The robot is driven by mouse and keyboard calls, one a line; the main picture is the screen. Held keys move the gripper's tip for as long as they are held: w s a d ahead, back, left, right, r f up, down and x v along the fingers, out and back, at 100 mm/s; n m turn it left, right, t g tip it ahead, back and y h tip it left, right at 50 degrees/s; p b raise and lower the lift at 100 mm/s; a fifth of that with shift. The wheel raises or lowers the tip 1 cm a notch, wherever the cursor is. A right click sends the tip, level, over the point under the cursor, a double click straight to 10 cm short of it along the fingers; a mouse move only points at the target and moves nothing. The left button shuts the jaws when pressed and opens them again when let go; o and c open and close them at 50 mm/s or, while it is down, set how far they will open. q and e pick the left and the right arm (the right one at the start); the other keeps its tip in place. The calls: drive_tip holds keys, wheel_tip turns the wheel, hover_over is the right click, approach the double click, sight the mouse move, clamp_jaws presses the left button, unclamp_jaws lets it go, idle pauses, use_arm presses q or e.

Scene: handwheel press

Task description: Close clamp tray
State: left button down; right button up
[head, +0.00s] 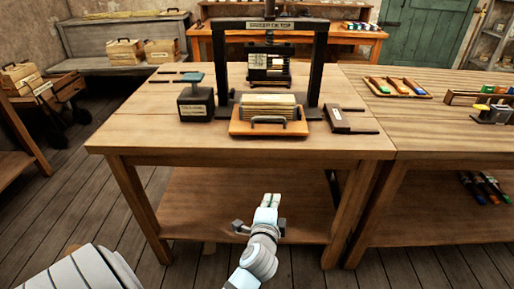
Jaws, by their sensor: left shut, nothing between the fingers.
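The clamp tray (238,128) is a wooden tray with a dark bar handle (269,120) on its front. It sits on the workbench at the foot of the black press frame (317,65) and sticks out in front of it. A stack of pale, layered pieces (268,104) stands at the tray. My left gripper (269,200) is shut and empty. It is low in front of the bench, below the tabletop edge in the picture and well apart from the tray. My right gripper does not show.
The bench (130,135) has bare wood at front left. A second bench (450,145) adjoins at right with coloured tools.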

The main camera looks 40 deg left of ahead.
sight(259, 145)
use_arm(q)
drive_tip(key=s+a+r+t+y, duration=0.1)
drive_tip(key=a+r+y, duration=0.1)
drive_tip(key=r, duration=0.5)
drive_tip(key=s+a+r+y, duration=0.1)
drive_tip(key=r+y, duration=0.1)
drive_tip(key=r, duration=0.4)
drive_tip(key=shift+n, duration=0.3)
drive_tip(key=b+x, duration=0.6)
drive_tip(key=x, duration=0.7)
drive_tip(key=shift+w+a+f, duration=0.1)
drive_tip(key=shift+w+a, duration=0.1)
drive_tip(key=shift+w, duration=0.05)
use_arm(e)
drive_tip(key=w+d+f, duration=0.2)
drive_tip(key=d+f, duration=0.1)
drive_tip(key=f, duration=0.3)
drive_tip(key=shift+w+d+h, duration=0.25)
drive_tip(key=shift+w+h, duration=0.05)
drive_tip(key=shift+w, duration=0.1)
